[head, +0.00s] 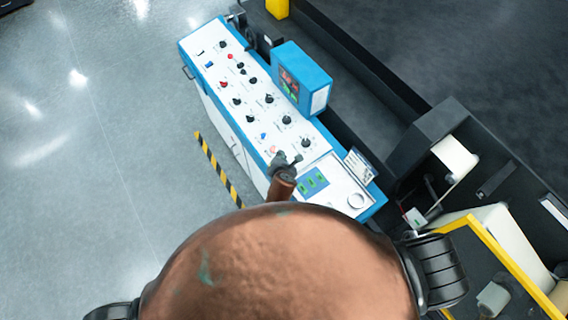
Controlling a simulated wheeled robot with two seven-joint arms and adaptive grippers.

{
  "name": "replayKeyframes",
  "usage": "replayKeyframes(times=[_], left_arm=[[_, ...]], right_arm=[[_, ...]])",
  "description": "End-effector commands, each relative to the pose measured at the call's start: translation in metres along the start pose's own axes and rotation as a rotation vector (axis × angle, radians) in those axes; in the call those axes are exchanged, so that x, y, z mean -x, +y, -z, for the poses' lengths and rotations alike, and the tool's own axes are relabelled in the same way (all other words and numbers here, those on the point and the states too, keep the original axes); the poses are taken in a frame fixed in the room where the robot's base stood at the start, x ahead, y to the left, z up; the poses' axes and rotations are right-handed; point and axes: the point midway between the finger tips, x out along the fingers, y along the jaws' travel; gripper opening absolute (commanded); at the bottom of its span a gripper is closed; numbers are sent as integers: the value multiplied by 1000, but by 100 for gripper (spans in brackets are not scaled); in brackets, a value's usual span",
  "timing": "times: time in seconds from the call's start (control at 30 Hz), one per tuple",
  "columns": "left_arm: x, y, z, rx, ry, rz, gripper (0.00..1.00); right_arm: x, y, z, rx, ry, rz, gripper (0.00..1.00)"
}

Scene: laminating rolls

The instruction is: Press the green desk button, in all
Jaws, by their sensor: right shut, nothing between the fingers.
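The control desk (222,82) has a white sloped top with blue edges, bearing rows of black knobs and small red and blue buttons. Small green squares (312,182) sit on a blue panel near its lower right end. I cannot tell for sure which green spot is the desk button; my gripper hides part of the top. My right gripper (289,161) is shut and empty, over the lower part of the desk, just left of and above the blue panel. I cannot tell whether it touches the surface. My left gripper is out of view.
A blue box with a screen (316,76) stands on the desk's right side. Dark machinery with a white roll (454,158) and a yellow-edged frame (500,257) fill the right. A black-and-yellow floor strip (216,166) runs left of the desk. Grey floor at left is clear.

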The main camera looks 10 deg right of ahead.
Motion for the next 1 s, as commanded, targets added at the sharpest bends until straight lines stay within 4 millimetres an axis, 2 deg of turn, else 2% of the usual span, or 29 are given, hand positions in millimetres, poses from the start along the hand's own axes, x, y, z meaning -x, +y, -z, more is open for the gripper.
replayKeyframes(times=[0.03, 0.3, 0.6, 1.0], left_arm=[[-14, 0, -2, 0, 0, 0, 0], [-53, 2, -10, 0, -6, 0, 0], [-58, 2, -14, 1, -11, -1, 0], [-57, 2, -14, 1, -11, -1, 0]], right_arm=[[-8, -6, 8, 0, 0, 0, 0], [-28, -21, 23, 0, 1, 0, 0], [-44, -32, 32, 1, 0, 0, 0], [-44, -32, 32, 0, 0, 0, 0]])
